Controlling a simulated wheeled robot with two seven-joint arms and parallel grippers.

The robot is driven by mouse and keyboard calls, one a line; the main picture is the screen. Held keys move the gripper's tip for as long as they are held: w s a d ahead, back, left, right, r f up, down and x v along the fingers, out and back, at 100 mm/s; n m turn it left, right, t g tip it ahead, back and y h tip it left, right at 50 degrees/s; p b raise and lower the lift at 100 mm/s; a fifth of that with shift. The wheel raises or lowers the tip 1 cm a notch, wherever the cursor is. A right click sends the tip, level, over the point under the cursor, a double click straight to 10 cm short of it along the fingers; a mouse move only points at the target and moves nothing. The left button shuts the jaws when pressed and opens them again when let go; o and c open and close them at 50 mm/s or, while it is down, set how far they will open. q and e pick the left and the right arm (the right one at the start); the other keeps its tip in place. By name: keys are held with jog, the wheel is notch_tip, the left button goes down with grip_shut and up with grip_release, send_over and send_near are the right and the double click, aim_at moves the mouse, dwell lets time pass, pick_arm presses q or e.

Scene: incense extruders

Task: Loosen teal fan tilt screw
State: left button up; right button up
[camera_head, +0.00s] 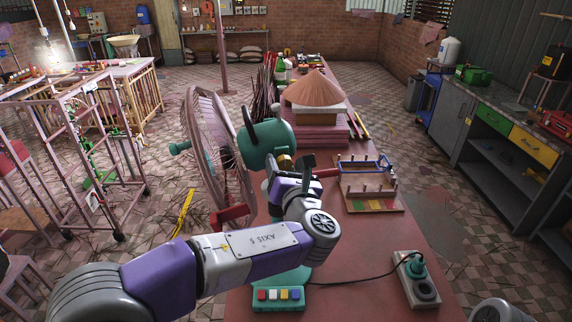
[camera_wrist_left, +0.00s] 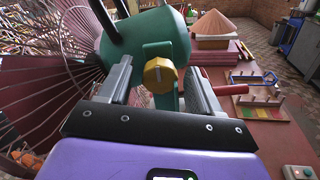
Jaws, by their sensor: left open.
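The teal fan (camera_head: 265,145) stands on the red table, with its pinkish round cage (camera_head: 215,150) facing left. Its tilt screw, a yellow knob (camera_wrist_left: 160,75), sits on the bracket under the teal motor housing (camera_wrist_left: 135,38). In the head view the knob (camera_head: 285,162) is partly hidden by my gripper. My left gripper (camera_wrist_left: 160,85) is open, with one finger on each side of the knob. Whether either finger touches it I cannot tell. My left arm reaches in from the left in the head view. My right gripper is not in view.
A wooden rack (camera_head: 372,190) with pegs and blue rails stands right of the fan. A cone-roofed model (camera_head: 314,90) stands behind. A power strip (camera_head: 416,280) with a cable lies at front right. The fan base has coloured buttons (camera_head: 279,295).

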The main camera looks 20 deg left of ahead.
pick_arm(q)
jog(key=shift+w, duration=0.1)
jog(key=c, duration=1)
jog(key=shift+c, duration=0.2)
